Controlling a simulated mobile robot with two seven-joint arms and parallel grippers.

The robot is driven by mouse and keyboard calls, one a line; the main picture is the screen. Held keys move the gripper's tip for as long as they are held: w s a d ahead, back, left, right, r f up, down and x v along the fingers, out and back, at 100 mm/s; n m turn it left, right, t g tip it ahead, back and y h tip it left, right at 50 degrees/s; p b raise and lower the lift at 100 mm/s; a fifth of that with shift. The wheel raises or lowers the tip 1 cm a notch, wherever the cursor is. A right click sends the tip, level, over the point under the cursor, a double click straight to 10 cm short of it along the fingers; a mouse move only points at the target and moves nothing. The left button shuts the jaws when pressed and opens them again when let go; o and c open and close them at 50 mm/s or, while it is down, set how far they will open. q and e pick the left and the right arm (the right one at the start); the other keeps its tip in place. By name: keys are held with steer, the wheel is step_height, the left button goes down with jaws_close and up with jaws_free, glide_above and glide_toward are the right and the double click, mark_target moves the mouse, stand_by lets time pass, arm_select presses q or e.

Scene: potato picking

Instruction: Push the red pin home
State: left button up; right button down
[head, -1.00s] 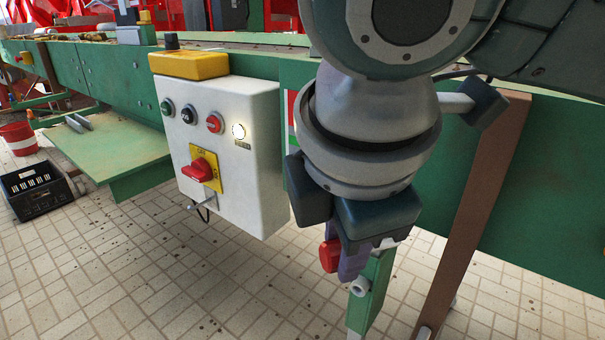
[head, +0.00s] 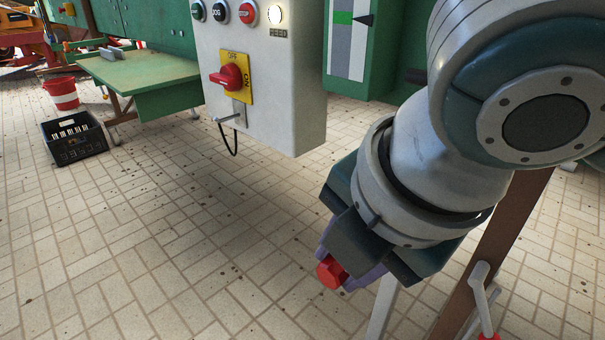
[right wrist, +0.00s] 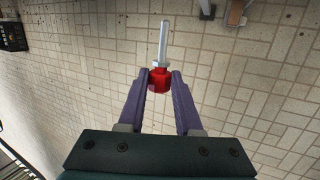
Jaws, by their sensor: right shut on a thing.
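The red pin (head: 331,272) is held at the tip of my right gripper (head: 340,268), which points down and left above the tiled floor. In the head view mostly its red head shows. In the right wrist view the pin (right wrist: 160,78) sits between the two purple fingertips, and its pale metal shank (right wrist: 163,42) sticks out ahead of them, clear of anything. My right gripper (right wrist: 160,85) is shut on the red head. I cannot tell which hole belongs to the pin. My left gripper is out of view.
A white control box (head: 258,70) with a red switch (head: 228,77) stands up and left of the gripper. A brown post (head: 500,245) and a pale tubular bracket (head: 480,288) are at lower right. A black crate (head: 75,150) lies far left. The floor between is clear.

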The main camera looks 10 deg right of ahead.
steer(key=shift+r+p, duration=0.2)
steer(key=shift+p, duration=0.35)
steer(key=shift+w+d+f, duration=0.15)
steer(key=shift+d, duration=0.15)
steer(key=shift+w+d+p, duration=0.2)
steer(key=shift+w+d, duration=0.6)
steer(key=shift+d, duration=0.2)
steer(key=shift+w+d+p, duration=0.2)
steer(key=shift+w+d, duration=0.6)
steer(key=shift+d, duration=0.2)
steer(key=shift+p, duration=0.55)
steer(key=shift+p, duration=0.5)
